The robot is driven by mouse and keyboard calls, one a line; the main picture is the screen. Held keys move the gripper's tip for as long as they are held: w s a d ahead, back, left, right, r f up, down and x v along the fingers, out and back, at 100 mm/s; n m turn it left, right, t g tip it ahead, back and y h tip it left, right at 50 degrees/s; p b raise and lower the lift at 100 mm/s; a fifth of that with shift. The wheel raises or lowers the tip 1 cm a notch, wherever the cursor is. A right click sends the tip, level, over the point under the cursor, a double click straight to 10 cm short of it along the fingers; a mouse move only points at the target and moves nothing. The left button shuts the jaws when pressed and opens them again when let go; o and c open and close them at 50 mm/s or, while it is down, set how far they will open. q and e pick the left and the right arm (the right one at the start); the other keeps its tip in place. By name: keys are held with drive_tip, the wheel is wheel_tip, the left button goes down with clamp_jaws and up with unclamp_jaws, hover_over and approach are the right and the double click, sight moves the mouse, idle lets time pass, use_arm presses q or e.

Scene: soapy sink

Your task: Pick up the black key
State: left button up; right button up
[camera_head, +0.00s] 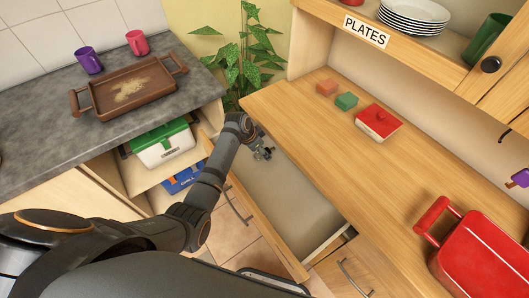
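No black key can be made out; it may be hidden by my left arm or gripper, or too small to tell. My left gripper (264,154) is over the far end of an open drawer (295,200), at or inside it. Its fingers are small and dark, so I cannot tell whether they are open or shut, or whether they hold anything. The visible bare floor of the drawer looks empty. My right gripper is not in view.
A wooden counter (330,130) beside the drawer holds a red box (378,123), a green block (346,101), an orange block (326,87) and a red tray (485,255). A grey counter (40,125) at left holds a brown tray (105,98), a purple mug (88,61) and a pink mug (137,43).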

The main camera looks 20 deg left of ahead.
use_arm(q)
drive_tip(key=shift+w+f, duration=0.15)
drive_tip(key=shift+f, duration=0.1)
drive_tip(key=c, duration=1)
drive_tip(key=shift+r, duration=0.15)
drive_tip(key=shift+r, duration=0.35)
drive_tip(key=v, duration=0.2)
drive_tip(key=shift+d+r, duration=0.15)
drive_tip(key=shift+r, duration=0.3)
drive_tip(key=s+a+r, duration=0.5)
drive_tip(key=s+r, duration=0.4)
drive_tip(key=s, duration=0.3)
drive_tip(key=shift+s+a+r+b, duration=0.15)
drive_tip(key=shift+s+a+b, duration=0.05)
drive_tip(key=shift+b, duration=0.1)
